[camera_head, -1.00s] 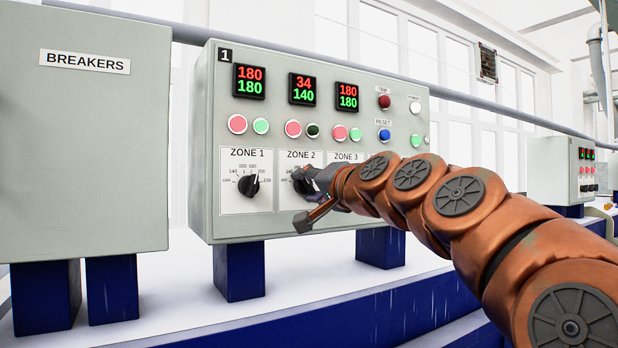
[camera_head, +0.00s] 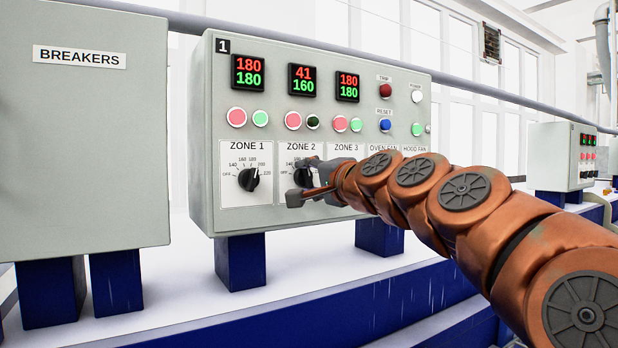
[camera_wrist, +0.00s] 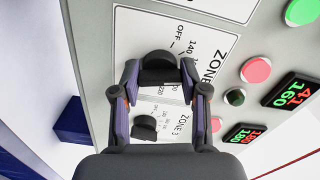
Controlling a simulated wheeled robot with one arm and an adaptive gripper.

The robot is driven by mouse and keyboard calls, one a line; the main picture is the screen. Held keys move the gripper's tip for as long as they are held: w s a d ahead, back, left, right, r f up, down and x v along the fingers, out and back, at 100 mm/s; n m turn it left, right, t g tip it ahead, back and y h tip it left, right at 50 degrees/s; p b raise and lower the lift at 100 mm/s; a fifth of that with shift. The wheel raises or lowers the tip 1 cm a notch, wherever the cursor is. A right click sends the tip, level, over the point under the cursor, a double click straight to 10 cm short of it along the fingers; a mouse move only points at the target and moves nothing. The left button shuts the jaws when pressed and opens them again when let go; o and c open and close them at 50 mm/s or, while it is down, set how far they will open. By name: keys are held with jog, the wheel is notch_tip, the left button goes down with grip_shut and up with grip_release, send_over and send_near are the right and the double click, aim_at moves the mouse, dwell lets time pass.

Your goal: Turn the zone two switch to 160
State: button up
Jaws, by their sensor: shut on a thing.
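The zone 2 switch (camera_head: 303,176) is a black rotary knob on a white dial plate, partly covered by my gripper (camera_head: 306,181) in the head view. In the wrist view the knob (camera_wrist: 158,66) sits between the fingertips of my gripper (camera_wrist: 158,76), which is shut on it. The zone 2 display (camera_head: 302,79) reads 41 in red over 160 in green. It also shows in the wrist view (camera_wrist: 292,95). The dial's 140 mark is visible in the wrist view, but the knob's pointer is hard to make out.
The zone 1 switch (camera_head: 248,180) is just left of my gripper. The zone 3 switch (camera_wrist: 145,127) lies on the other side, hidden behind my arm in the head view. The breakers cabinet (camera_head: 85,150) stands at the left. Push buttons (camera_head: 293,120) sit above the switches.

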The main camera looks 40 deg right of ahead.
jog(key=o, duration=1.1)
jog(key=shift+o, duration=0.2)
jog(key=s+a, duration=0.1)
jog(key=s, duration=1.1)
